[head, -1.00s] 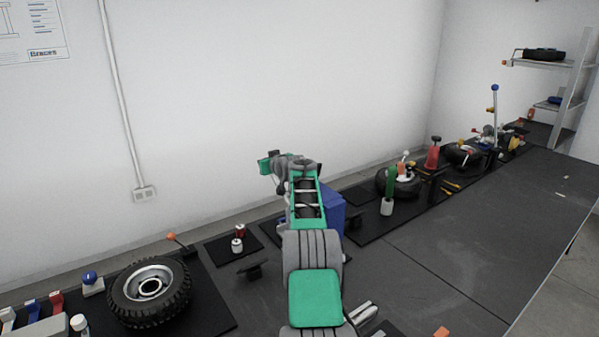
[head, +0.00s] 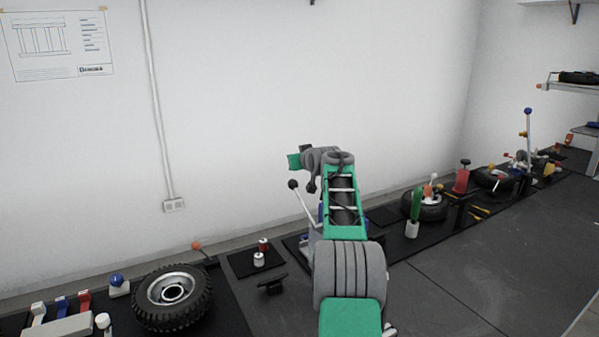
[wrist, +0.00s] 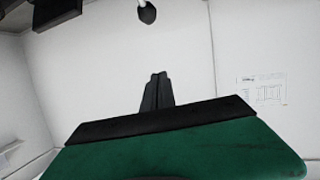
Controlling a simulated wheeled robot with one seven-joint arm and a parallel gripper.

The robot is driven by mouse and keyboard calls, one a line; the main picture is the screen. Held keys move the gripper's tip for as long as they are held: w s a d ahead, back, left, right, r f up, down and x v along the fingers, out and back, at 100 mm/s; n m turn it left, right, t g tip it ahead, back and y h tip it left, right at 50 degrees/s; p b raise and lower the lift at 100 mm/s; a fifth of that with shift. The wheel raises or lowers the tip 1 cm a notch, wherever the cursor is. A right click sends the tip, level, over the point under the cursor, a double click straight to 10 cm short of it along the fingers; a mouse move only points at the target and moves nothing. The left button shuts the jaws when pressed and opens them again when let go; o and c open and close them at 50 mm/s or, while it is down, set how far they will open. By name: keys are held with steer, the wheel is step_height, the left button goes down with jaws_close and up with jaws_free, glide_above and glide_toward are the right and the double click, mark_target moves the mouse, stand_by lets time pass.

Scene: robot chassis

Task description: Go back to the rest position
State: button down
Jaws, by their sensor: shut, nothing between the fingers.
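My arm, green and grey, rises over the bench in the middle of the head view, with its wrist end (head: 318,160) high in front of the white wall. My gripper (wrist: 158,76) shows in the wrist view as two dark fingers held together, with nothing between them. It points at bare wall and is clear of the bench. The fingers cannot be made out in the head view.
The dark bench (head: 440,275) runs below. A wheel (head: 172,296) lies at the left, and two small cans (head: 259,259) sit near the wall. A lever with a black knob (head: 293,185) stands beside my arm. Tools and another wheel (head: 424,206) are at the right.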

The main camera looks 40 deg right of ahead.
steer(key=shift+s+a+r, duration=0.3)
steer(key=shift+r, duration=0.3)
steer(key=shift+w+a, duration=0.1)
steer(key=shift+a, duration=0.05)
